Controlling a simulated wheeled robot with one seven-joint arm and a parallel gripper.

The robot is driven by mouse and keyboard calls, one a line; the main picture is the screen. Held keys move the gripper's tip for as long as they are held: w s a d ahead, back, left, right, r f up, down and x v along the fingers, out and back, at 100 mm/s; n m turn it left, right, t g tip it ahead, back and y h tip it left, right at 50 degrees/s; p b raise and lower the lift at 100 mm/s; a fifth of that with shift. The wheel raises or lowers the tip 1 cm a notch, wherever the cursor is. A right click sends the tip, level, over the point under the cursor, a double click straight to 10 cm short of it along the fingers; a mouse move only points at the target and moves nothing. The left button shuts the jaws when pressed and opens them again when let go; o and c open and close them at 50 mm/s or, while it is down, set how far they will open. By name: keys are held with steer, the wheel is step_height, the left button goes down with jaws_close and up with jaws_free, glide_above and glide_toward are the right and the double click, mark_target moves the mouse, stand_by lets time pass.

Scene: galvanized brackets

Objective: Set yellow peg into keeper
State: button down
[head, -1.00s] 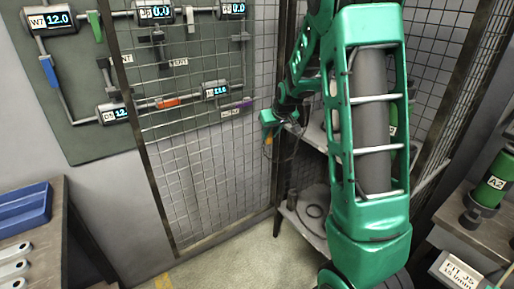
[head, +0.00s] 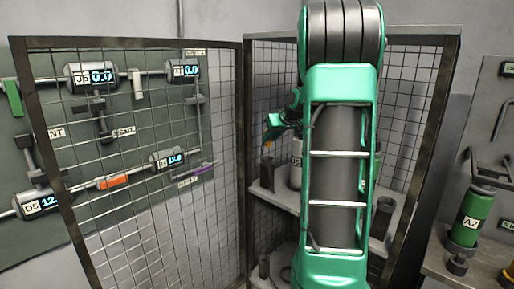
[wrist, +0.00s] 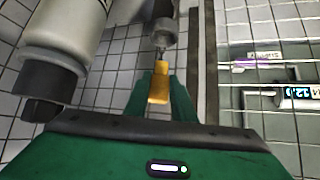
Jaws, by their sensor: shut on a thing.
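The yellow peg (wrist: 159,84) is between the fingers of my gripper (wrist: 160,98) in the wrist view, with its end pointing away from the palm. My gripper is shut on it. A grey round metal part (wrist: 164,36) with a small narrow tip lies just beyond the peg's end; I cannot tell whether they touch or whether this is the keeper. In the head view, my gripper (head: 284,124) is small and partly behind my arm, inside the mesh cage, with a small orange-yellow spot (head: 268,146) at its lower left.
A white cylinder with a dark end (wrist: 62,48) is close on the left in the wrist view. In the head view, a mesh panel (head: 150,215) stands left of my arm, and a shelf (head: 282,197) holds dark upright cylinders. A green canister A2 (head: 470,218) stands at right.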

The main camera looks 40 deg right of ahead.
mark_target(270, 146)
steer(key=shift+w+d+f, duration=0.1)
steer(key=shift+w+f, duration=0.05)
steer(key=shift+f, duration=0.5)
steer(key=shift+w+d+f, duration=0.1)
steer(key=shift+w+f, duration=0.05)
steer(key=shift+f, duration=1.15)
steer(key=shift+s, duration=0.1)
steer(key=shift+f, duration=0.35)
